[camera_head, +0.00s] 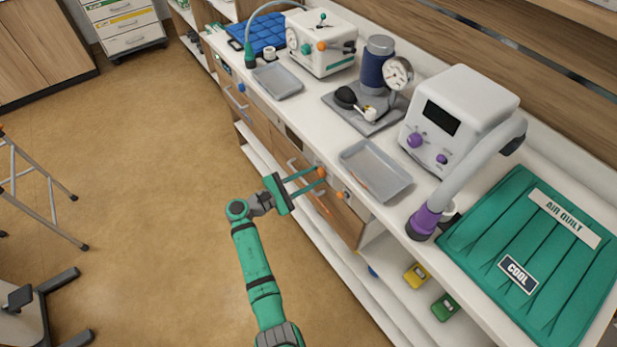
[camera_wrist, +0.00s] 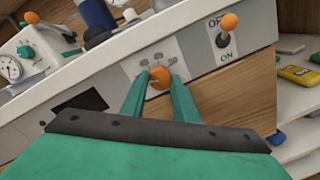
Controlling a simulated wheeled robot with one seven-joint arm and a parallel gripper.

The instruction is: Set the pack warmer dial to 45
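An orange dial (camera_wrist: 160,77) sits on a pale panel on the counter's front, with small grey marks around it too blurred to read. In the head view the dial (camera_head: 321,172) shows at the far ends of my fingers. My gripper (camera_wrist: 159,82) is in front of the panel, its two green fingers apart, one on each side of the dial. I see a slim gap beside the dial, and no clear contact. The dial's pointer and setting cannot be made out. My gripper (camera_head: 316,180) also reaches the counter front in the head view.
Right of the dial is an orange-tipped OFF/ON switch (camera_wrist: 229,24); a dark display (camera_wrist: 80,103) is to the left. On the counter are a metal tray (camera_head: 375,170), a white machine with purple knobs (camera_head: 460,115) and a green air quilt (camera_head: 535,265).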

